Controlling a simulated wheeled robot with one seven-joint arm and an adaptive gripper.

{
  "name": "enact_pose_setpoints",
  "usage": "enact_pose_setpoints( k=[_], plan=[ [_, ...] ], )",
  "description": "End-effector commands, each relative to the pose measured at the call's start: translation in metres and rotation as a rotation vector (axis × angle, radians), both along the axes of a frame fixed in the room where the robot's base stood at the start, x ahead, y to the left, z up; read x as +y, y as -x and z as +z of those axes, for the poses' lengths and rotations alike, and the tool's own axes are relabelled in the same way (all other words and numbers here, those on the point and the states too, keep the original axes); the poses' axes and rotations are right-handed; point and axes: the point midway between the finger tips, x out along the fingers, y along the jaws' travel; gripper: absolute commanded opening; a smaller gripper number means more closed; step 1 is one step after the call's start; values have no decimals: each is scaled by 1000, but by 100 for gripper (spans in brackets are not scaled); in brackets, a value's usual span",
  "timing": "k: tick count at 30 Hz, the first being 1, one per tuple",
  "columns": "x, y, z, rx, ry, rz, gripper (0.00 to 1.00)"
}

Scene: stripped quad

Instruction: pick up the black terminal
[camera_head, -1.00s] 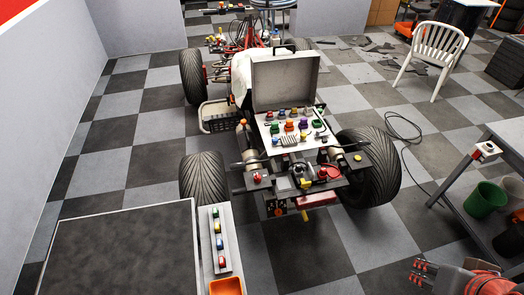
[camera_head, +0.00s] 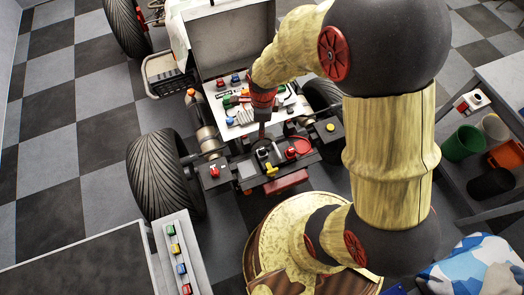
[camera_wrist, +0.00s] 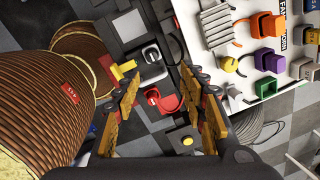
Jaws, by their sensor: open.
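A small black piece (camera_head: 264,153), likely the black terminal, sits on the dark front tray (camera_head: 245,184) of the quad. It also shows in the wrist view (camera_wrist: 151,54), on a pale plate, beside a yellow piece (camera_wrist: 123,70) and near a red part with a ring (camera_wrist: 170,102). My gripper (camera_wrist: 160,78) is open and empty, its two fingers spread over the tray. The black piece lies just beyond the fingertips, apart from them as far as I can tell. In the head view my gripper (camera_head: 262,128) hangs close above the tray's back edge.
Behind the tray stands an open case with a white panel (camera_head: 217,97) of coloured blocks. A yellow knob (camera_head: 331,127) and a red knob (camera_head: 215,172) flank the tray. A ribbed tyre (camera_head: 165,172) is at left, a grey table (camera_head: 75,262) lower left.

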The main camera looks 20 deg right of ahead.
Motion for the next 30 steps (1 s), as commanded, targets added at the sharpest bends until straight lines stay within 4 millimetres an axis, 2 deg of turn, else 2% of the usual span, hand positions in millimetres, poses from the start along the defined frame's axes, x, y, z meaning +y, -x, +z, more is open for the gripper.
enact_pose_setpoints(
  k=[1, 3, 6, 12, 22, 30],
  plan=[
    [0, 2, -23, 28, -6, -92, 42],
    [0, 4, -46, 51, -12, -210, 42],
    [0, 7, -69, 72, -15, -331, 42],
    [0, 10, -93, 86, -16, -423, 42],
    [-1, 10, -121, 85, -17, -423, 42],
    [-2, 10, -159, 85, -17, -422, 42]
  ],
)
